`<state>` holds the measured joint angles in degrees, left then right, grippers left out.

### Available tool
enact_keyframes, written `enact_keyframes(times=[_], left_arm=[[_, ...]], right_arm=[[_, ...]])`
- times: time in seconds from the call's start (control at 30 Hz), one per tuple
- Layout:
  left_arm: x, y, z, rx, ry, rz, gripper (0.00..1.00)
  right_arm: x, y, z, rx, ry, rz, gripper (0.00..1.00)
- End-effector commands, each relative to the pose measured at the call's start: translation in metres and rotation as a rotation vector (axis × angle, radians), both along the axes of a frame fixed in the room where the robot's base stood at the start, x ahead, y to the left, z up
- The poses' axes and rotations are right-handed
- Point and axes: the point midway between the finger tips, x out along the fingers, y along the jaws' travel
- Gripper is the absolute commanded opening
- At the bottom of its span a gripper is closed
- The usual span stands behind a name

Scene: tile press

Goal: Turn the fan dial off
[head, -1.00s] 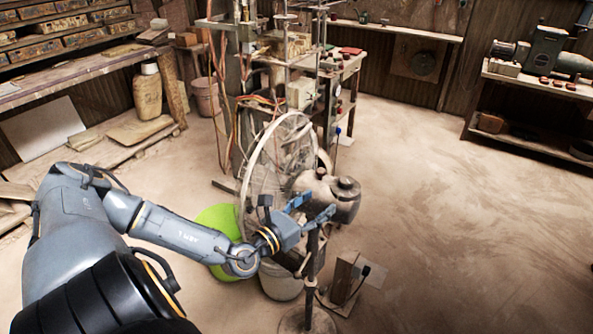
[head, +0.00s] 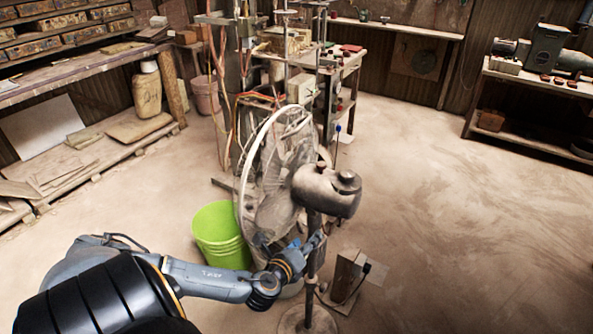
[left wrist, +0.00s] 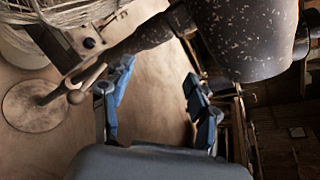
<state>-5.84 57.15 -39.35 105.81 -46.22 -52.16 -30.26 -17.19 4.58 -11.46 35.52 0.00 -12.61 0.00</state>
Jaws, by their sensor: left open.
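The pedestal fan has a round wire cage (head: 272,150) and a dusty dark motor housing (head: 328,193) with small knobs (head: 347,177) on top. I cannot tell which part is the dial. My left gripper (head: 314,242) is low beside the fan's pole, below the housing, and partly hard to make out. In the left wrist view the gripper (left wrist: 159,72) is open with nothing between its blue fingers. My right gripper is not in view.
A green bucket (head: 220,236) stands left of the fan. The fan's round base (head: 307,322) and a small wooden block stand (head: 346,275) are on the floor. A cluttered workbench (head: 345,68) is behind. The floor on the right is open.

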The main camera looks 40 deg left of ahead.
Motion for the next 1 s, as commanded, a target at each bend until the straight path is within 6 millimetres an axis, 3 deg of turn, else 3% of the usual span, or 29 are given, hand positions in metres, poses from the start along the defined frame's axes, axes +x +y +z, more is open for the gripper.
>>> enact_keyframes(times=[0.2,0.6,0.8,1.0], left_arm=[[-0.011,-0.002,-0.046,-0.175,0.049,0.116,0.60],[-0.036,-0.009,-0.114,-0.435,0.118,0.308,0.60],[-0.044,-0.012,-0.132,-0.503,0.136,0.362,0.60],[-0.046,-0.013,-0.136,-0.521,0.140,0.376,0.60]], right_arm=[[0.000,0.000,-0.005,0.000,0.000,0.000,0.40],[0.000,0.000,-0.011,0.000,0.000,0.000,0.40],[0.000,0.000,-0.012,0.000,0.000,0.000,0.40],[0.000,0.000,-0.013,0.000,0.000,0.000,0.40]])
